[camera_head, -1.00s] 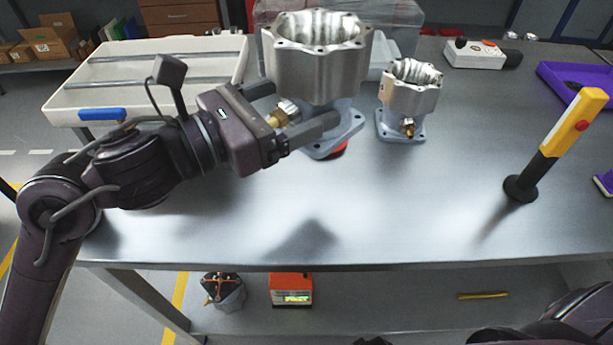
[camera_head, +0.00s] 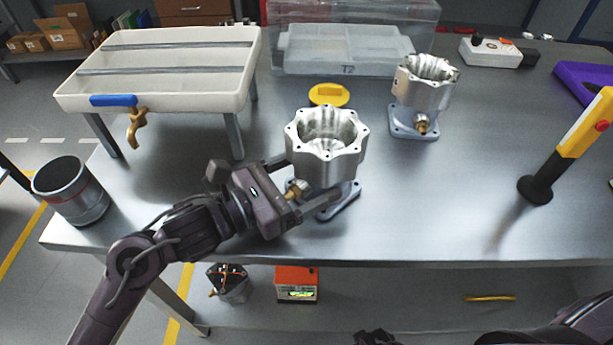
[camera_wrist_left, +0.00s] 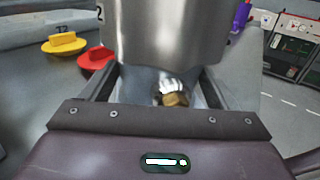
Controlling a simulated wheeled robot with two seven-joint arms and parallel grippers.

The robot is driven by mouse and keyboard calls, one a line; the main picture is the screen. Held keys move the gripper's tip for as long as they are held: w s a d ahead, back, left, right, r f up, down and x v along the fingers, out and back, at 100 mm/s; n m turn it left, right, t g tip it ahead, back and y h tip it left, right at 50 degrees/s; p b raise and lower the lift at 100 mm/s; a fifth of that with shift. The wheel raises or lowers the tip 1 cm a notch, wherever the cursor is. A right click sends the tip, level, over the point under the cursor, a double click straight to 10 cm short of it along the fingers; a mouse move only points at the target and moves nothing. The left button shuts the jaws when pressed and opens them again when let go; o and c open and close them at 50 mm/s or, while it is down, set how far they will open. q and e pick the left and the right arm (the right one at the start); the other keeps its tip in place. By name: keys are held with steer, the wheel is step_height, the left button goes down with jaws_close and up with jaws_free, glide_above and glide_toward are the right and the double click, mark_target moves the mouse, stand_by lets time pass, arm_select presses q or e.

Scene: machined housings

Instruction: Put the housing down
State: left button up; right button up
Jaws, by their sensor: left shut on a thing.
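A silver machined housing (camera_head: 326,150) with a scalloped rim, a grey-blue square base flange (camera_head: 342,203) and a brass fitting is upright near the front middle of the table. My left gripper (camera_head: 305,190) is shut on it, a finger on each side of its lower part. In the left wrist view the housing (camera_wrist_left: 165,35) fills the middle between the fingers. I cannot tell whether its base touches the table. A second, similar housing (camera_head: 424,90) stands behind and to the right. My right gripper is not in view.
A white tray (camera_head: 160,78) with a brass tap stands at left, beside a dark cylinder (camera_head: 75,190). A yellow knobbed disc (camera_head: 328,94) lies behind the held housing. A yellow-and-black tool (camera_head: 567,145) stands upright at right. The table (camera_head: 450,195) between is clear.

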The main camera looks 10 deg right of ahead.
arm_select(q)
steer(key=shift+f, duration=0.15)
stand_by(0.3)
steer(key=o, duration=1.2)
steer(key=shift+f, duration=0.2)
steer(key=o, duration=0.4)
steer(key=shift+r, duration=0.2)
